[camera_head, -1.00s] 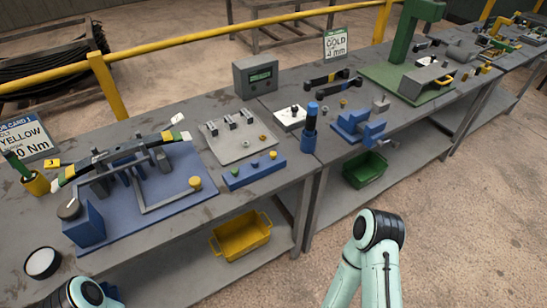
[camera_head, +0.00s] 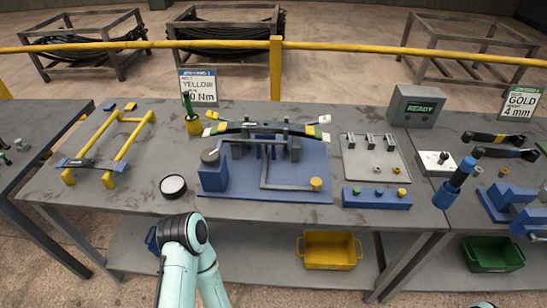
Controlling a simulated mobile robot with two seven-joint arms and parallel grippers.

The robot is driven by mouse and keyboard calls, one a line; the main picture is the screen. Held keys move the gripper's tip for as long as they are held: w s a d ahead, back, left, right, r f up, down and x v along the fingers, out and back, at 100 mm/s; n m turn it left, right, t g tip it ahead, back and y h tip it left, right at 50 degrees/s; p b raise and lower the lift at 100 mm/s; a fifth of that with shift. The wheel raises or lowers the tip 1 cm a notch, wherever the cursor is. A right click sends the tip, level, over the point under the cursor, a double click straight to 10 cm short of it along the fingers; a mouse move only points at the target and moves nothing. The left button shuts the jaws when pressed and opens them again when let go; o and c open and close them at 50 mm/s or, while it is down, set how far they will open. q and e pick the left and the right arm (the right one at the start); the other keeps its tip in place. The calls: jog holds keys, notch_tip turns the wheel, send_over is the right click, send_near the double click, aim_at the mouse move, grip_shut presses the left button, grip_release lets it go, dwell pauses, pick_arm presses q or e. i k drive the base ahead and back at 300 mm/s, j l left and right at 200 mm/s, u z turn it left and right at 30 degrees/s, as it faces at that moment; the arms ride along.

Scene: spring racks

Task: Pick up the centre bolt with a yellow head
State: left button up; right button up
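A long blue block (camera_head: 377,203) lies near the front edge of the bench, right of centre. Several small bolt heads stand in a row on it. The one at its right end is a bolt with a yellow head (camera_head: 401,192); the others look green or dark. One of my mint-green arms (camera_head: 185,245) rises from the bottom edge, left of centre. Only its links and a dark joint show. Neither gripper is in view, and nothing is seen touching the bolts.
A blue fixture plate (camera_head: 290,190) with a curved leaf spring clamp stands left of the block. A grey plate (camera_head: 375,165) with small parts lies behind it. A blue upright tool (camera_head: 455,183) stands to the right. A yellow bin (camera_head: 330,262) sits below. Bench surface is bare around a round black-rimmed disc (camera_head: 173,186).

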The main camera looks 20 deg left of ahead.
aim_at(401, 193)
jog(key=i+l, duration=0.1)
jog(key=l, duration=0.3)
jog(key=i+l, duration=0.15)
jog(key=l, duration=0.25)
jog(key=i+l+u, duration=0.1)
jog(key=l+u, duration=0.15)
jog(key=l, duration=0.2)
jog(key=l+u, duration=0.2)
jog(key=l, duration=0.25)
jog(key=i, duration=0.05)
